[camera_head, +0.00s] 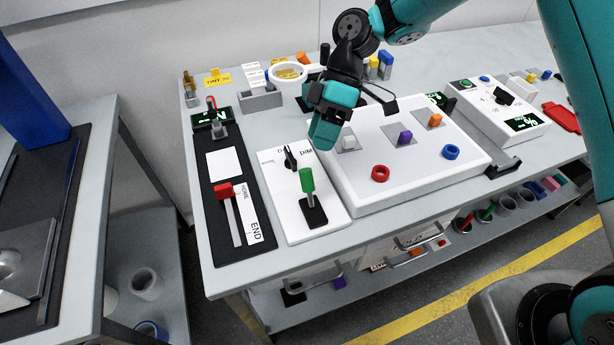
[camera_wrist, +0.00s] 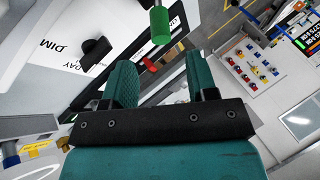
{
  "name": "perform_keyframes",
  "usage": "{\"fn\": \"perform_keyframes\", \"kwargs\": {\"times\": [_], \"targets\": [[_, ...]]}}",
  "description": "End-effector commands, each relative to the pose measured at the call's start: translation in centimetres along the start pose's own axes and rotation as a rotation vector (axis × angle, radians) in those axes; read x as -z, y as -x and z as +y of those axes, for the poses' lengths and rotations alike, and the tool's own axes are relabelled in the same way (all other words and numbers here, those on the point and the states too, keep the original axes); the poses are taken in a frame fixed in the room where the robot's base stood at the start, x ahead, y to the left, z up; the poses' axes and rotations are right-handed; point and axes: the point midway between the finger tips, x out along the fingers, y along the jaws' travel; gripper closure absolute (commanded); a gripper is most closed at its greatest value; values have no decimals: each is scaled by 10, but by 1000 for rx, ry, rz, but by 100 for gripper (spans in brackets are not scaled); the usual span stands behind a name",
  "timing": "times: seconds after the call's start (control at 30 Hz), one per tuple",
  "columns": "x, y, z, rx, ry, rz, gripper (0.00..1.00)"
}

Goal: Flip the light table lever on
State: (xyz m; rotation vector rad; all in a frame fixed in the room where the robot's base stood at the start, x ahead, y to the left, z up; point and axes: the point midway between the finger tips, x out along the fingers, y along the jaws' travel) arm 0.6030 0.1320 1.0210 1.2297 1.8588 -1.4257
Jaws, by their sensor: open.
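A lever with a green handle (camera_head: 307,181) stands up from a black base (camera_head: 313,213) at the front of a white panel (camera_head: 285,217). The panel also bears a black knob (camera_head: 290,157) with printed lettering around it. My gripper (camera_head: 326,132) is above and behind the lever, over the seam between this panel and the white light table (camera_head: 375,205), apart from the lever. In the wrist view, the green handle (camera_wrist: 160,27) shows beyond my open, empty fingers (camera_wrist: 160,80), and the knob (camera_wrist: 94,50) is at left near the word DIM. The lever base is not visible there.
Left of the panel, a black board carries a red-handled slider (camera_head: 224,190) marked HOME and END. A white control box (camera_head: 497,108) stands right. The space above the green handle is clear.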

Motion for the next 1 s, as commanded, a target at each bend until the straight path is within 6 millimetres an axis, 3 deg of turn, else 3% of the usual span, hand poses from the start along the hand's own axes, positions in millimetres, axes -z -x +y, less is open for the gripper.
{"fn": "perform_keyframes", "kwargs": {"times": [0.2, 0.4, 0.83, 1.0], "targets": [[1, -48, -2, 5, -1, -2, 47], [1, -78, -1, 2, -1, -1, 47], [0, -89, 0, -1, 0, 0, 47], [0, -88, 0, -1, -1, 0, 84]]}}
